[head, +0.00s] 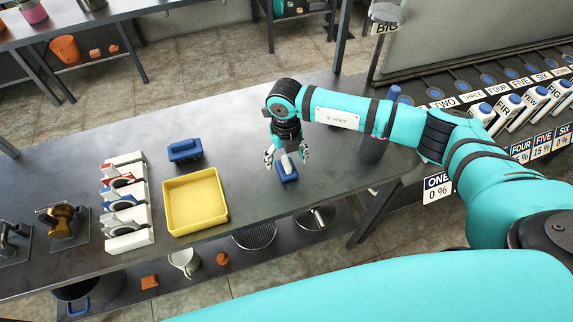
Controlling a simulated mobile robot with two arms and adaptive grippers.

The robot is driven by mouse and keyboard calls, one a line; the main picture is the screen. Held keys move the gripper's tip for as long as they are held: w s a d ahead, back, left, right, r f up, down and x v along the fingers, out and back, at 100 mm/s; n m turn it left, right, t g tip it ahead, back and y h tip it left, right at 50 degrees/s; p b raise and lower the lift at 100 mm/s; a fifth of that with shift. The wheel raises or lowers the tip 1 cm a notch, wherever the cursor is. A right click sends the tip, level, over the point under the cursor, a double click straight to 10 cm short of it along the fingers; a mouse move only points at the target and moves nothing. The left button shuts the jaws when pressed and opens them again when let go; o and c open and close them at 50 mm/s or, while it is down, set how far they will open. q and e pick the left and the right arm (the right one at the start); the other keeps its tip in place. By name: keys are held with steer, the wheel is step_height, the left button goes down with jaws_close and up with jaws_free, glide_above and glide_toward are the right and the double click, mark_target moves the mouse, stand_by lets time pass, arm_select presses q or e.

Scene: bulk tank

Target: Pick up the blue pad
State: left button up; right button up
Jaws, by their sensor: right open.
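A blue pad (288,174) with a grey raised part on top lies on the dark metal table (330,180), right of the yellow tray. My right gripper (287,158) points down over it. Its fingers are open, one on each side of the pad's far end. I cannot tell whether they touch it. A second blue block (186,151) lies apart, behind the yellow tray. My left gripper is not in view.
A yellow tray (221,212) stands left of the pad. A white rack (130,240) and brown and grey devices (68,220) are farther left. A dark cylinder (372,148) stands right of my gripper. The table's front middle is clear.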

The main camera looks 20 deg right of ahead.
mark_target(286, 162)
steer(key=shift+d+f+p, duration=0.1)
steer(key=shift+f+p, duration=0.2)
steer(key=shift+f, duration=1.45)
steer(key=c, duration=1)
step_height(286, 162, up, 10)
steer(key=shift+r+b, duration=0.1)
steer(key=shift+b, duration=1.1)
steer(key=shift+c, duration=0.2)
steer(key=o, duration=0.4)
steer(key=c, duration=0.5)
